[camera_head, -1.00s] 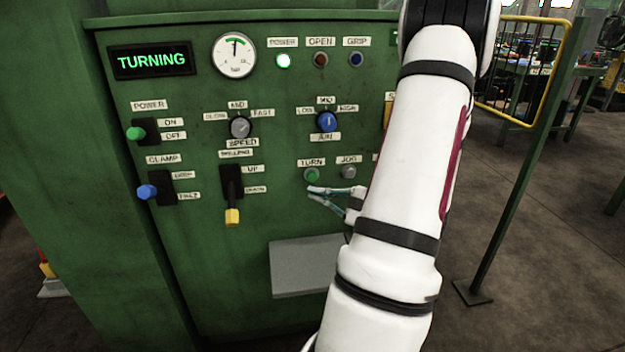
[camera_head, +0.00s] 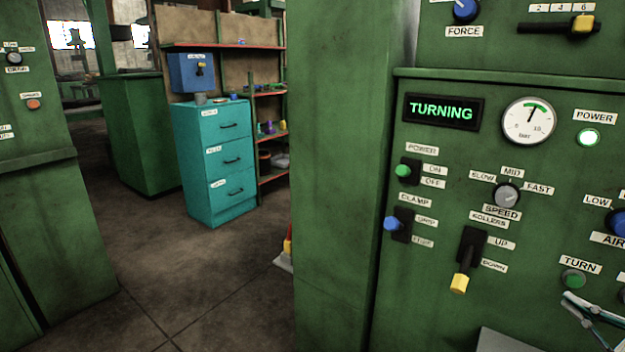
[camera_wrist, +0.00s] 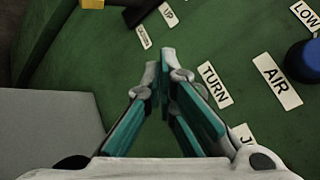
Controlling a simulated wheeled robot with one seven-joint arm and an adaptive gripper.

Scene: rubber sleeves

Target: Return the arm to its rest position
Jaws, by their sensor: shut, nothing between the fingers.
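My gripper (camera_head: 582,312) shows at the lower right edge of the head view, in front of the green control panel (camera_head: 440,285) and just below the green TURN button (camera_head: 573,279). In the wrist view my gripper (camera_wrist: 164,62) is shut with its fingertips together and nothing between them. The TURN label (camera_wrist: 215,85) lies just right of the fingertips there, and the button itself is hidden. The rest of my arm is out of the head view. The panel display (camera_head: 441,111) reads TURNING.
A yellow-tipped lever (camera_head: 460,283) and a blue CLAMP knob (camera_head: 391,224) stick out of the panel. A teal drawer cabinet (camera_head: 214,165) stands further back at the left. The floor between is open.

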